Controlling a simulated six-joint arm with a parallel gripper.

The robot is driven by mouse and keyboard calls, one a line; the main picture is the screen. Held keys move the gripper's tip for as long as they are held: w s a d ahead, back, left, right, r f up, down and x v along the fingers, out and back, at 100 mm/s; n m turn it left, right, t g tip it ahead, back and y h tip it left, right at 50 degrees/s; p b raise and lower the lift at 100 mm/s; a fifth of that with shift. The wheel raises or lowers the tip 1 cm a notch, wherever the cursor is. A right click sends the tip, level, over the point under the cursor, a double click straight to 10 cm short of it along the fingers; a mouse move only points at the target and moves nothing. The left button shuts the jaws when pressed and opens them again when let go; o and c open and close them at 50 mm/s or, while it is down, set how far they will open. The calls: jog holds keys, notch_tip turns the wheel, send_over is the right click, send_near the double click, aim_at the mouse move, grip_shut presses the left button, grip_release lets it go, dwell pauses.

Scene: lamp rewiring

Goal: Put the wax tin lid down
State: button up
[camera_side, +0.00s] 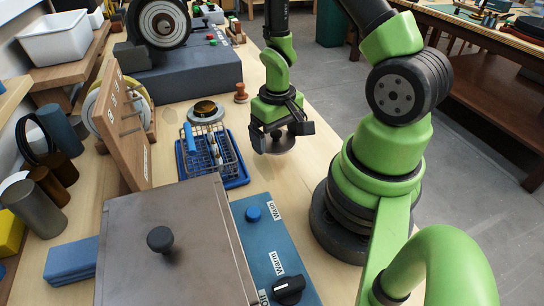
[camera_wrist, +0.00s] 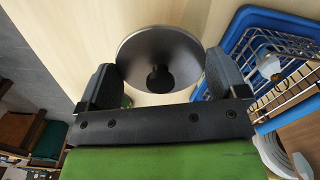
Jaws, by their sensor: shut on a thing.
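The wax tin lid is a grey metal disc with a dark knob; it shows below my gripper in the side view (camera_side: 282,145) and between the fingers in the wrist view (camera_wrist: 185,50). My gripper (camera_side: 279,134) is shut on the lid, with one finger at each side of its rim; it also shows in the wrist view (camera_wrist: 163,82). The lid is over bare wooden bench top (camera_side: 285,180), right of the blue tray. I cannot tell whether it touches the wood. A round, brass-coloured open tin (camera_side: 206,111) stands behind the tray.
A blue tray (camera_side: 238,180) with a wire rack (camera_side: 205,158) is close on the left. A wooden stamp (camera_side: 241,92) stands behind. A grey lidded box (camera_side: 170,260) and a blue control panel (camera_side: 265,240) are in front. Bare bench lies around the lid.

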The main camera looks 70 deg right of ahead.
aim_at(277, 140)
jog(key=shift+f, duration=2.2)
jog(key=shift+f, duration=0.15)
jog(key=o, duration=0.6)
notch_tip(277, 140, up, 13)
jog(key=shift+w+f, duration=0.1)
jog(key=shift+f, duration=0.05)
jog(key=s+a+r+t, duration=0.2)
jog(key=a+r, duration=0.2)
jog(key=r, duration=0.2)
jog(key=s+a+r+n+t+y, duration=0.1)
jog(key=s+a+r+t, duration=0.1)
jog(key=a+r, duration=0.2)
jog(key=s+a+r+t+y, duration=0.1)
jog(key=s+a+r+t, duration=0.1)
jog(key=r, duration=0.6)
jog(key=shift+s+a+r+n+t, duration=0.15)
jog(key=shift+a+t, duration=0.15)
jog(key=shift+a, duration=0.2)
jog(key=shift+w+a+r+n+t, duration=0.15)
jog(key=shift+a+t, duration=0.15)
jog(key=shift+a, duration=0.15)
